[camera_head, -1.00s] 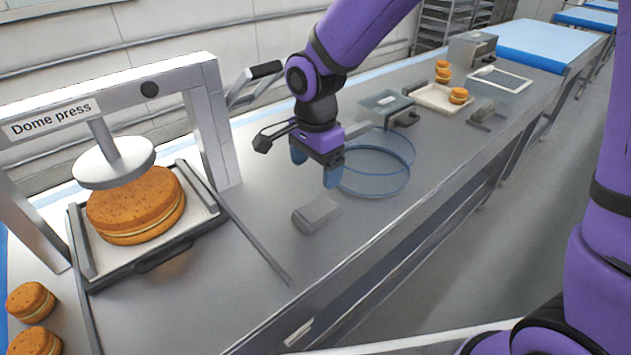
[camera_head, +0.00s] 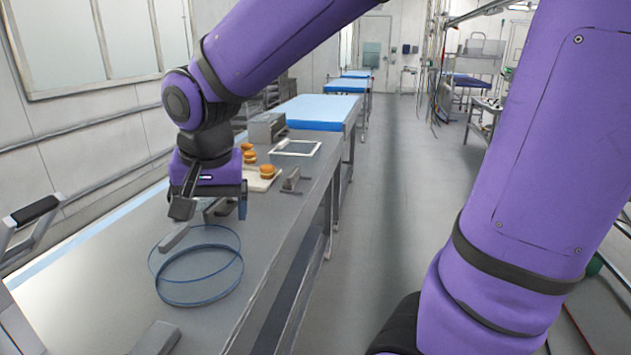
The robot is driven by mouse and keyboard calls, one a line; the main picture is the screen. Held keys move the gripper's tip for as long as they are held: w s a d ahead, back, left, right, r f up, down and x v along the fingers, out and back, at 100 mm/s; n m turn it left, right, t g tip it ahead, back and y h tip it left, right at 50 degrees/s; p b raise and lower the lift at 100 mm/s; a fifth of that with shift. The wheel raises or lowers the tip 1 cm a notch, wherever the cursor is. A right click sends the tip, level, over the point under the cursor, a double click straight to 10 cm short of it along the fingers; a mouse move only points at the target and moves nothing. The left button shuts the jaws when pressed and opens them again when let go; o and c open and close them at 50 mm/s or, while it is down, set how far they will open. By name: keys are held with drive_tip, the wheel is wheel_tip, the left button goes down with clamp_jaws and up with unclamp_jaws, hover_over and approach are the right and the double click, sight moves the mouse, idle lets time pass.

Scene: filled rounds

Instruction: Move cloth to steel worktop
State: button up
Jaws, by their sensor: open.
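The steel worktop (camera_head: 95,270) runs from the lower left toward the back, grey and mostly bare at the front. I cannot make out a cloth for certain in the head view. A small grey block-like piece (camera_head: 156,338) lies at the bottom edge, partly cut off; I cannot tell what it is.
Behind my gripper are small round cakes (camera_head: 267,171), a scraper-like tool (camera_head: 291,180), a white-framed panel (camera_head: 296,148) and a grey metal box (camera_head: 267,128). A blue-topped table (camera_head: 318,112) stands beyond. The floor (camera_head: 385,190) to the right is clear.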

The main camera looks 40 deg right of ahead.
drive_tip(key=s+d+r+n+t, duration=0.1)
drive_tip(key=s+d+r+n, duration=0.1)
drive_tip(key=s+d, duration=0.3)
drive_tip(key=s+d+r+n+t, duration=0.1)
drive_tip(key=s+d+r+n, duration=0.2)
drive_tip(key=s, duration=0.5)
drive_tip(key=shift+d+r+n+t, duration=0.3)
drive_tip(key=shift+d+n, duration=0.2)
drive_tip(key=shift+d, duration=0.65)
